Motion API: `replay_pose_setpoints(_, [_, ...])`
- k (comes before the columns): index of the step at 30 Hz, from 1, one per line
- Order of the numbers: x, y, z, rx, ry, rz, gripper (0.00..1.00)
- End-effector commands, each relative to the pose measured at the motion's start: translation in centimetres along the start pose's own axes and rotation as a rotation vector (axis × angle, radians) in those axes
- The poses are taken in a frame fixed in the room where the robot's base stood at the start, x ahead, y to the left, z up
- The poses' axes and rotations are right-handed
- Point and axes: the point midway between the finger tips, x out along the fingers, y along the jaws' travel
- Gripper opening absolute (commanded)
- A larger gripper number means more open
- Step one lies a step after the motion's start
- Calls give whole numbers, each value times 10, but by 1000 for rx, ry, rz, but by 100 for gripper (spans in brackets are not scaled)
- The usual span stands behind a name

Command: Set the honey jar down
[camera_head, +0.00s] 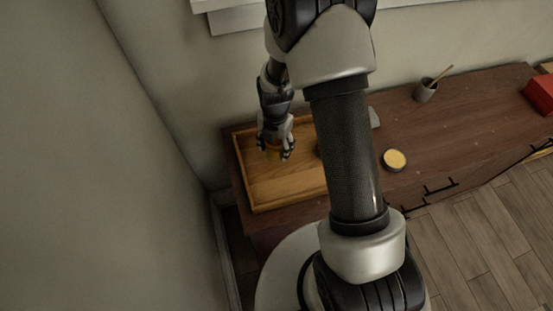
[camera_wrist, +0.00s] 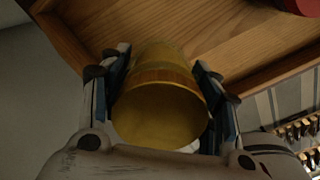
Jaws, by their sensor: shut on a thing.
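The honey jar (camera_wrist: 160,108) is a yellow-amber, rounded vessel in the wrist view, seen end-on between my fingers. My gripper (camera_wrist: 160,95) is shut on it, one finger on each side. In the head view my gripper (camera_head: 275,152) is over the left part of a wooden tray (camera_head: 285,192), with only a sliver of amber showing beneath the fingers. The tray's boards and rim (camera_wrist: 240,66) also show behind the jar in the wrist view. I cannot tell whether the jar touches the tray floor.
The tray stands at the left end of a dark wooden sideboard (camera_head: 455,125), near the wall. A round yellow-topped container (camera_head: 395,160), a grey cup with a wooden utensil (camera_head: 425,92) and a red box (camera_head: 540,94) stand to the right. My arm hides the tray's right side.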

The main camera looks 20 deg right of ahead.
Motion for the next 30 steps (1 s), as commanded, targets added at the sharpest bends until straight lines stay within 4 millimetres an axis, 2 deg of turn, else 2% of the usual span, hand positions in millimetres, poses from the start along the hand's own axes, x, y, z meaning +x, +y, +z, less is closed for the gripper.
replay_pose_setpoints(1, [13,0,0,0,1,-1,21])
replay_pose_setpoints(3, [23,0,0,0,1,-1,21])
replay_pose_setpoints(11, [40,0,0,1,-1,1,21])
replay_pose_setpoints(18, [73,0,0,1,0,1,21])
replay_pose_setpoints(30, [78,1,1,1,-2,2,21])
